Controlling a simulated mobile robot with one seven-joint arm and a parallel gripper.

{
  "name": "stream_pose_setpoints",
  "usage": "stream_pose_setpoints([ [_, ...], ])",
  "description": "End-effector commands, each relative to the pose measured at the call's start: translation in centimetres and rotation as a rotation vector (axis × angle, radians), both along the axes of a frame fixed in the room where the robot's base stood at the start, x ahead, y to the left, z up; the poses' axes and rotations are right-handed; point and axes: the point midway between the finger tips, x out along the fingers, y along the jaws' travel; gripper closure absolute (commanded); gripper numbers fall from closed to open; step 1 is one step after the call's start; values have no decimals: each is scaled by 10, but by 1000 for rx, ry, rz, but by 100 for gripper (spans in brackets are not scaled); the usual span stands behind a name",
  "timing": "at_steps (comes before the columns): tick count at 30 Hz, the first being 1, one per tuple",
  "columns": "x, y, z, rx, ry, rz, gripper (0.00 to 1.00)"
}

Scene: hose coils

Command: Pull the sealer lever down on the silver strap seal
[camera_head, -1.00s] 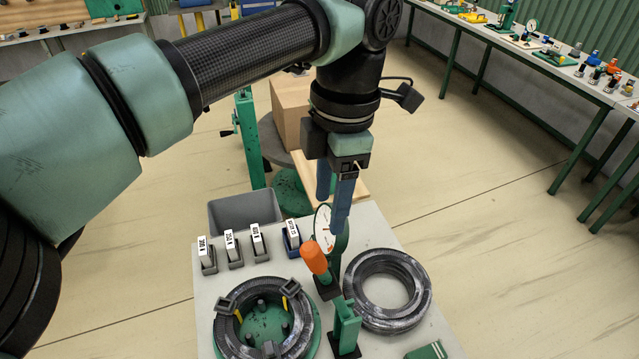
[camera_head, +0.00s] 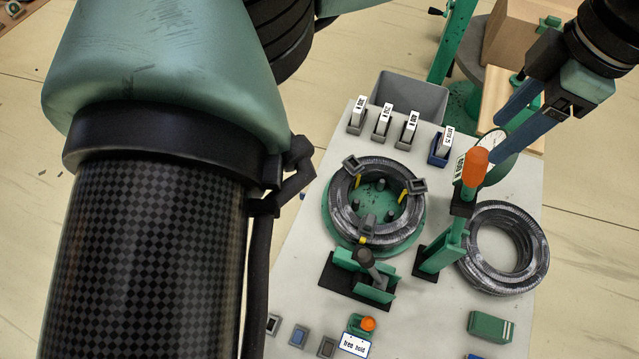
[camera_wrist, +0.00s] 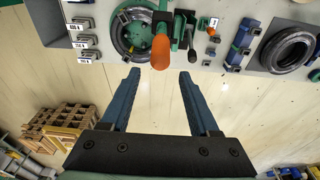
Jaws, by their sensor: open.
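An orange-handled lever (camera_head: 475,168) stands upright on a green post (camera_head: 446,248) beside the coil. A dark-handled lever (camera_head: 369,266) sits on a green device in front of the coil. I cannot tell for certain which is the sealer lever. The dark hose coil (camera_head: 345,200) on the green round base carries several grey clips and yellow straps; the silver seal is not clearly distinguishable. My gripper (camera_head: 492,138) is open and empty, its blue fingers above and behind the orange handle. In the wrist view the orange handle (camera_wrist: 161,52) lies just beyond and between the fingertips (camera_wrist: 159,73).
Labelled holders (camera_head: 382,128) and a grey bin (camera_head: 412,98) line the far edge. A green block (camera_head: 491,326) and an orange-topped device (camera_head: 362,325) stand at the front.

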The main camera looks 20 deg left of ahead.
Motion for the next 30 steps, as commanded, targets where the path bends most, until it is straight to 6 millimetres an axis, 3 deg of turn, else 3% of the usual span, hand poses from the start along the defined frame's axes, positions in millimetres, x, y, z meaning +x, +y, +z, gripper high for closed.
stream_pose_setpoints([
  [16, 0, 6, -47, 0, 1, 0, 38],
  [30, 0, 7, -49, 0, 1, -1, 38],
])
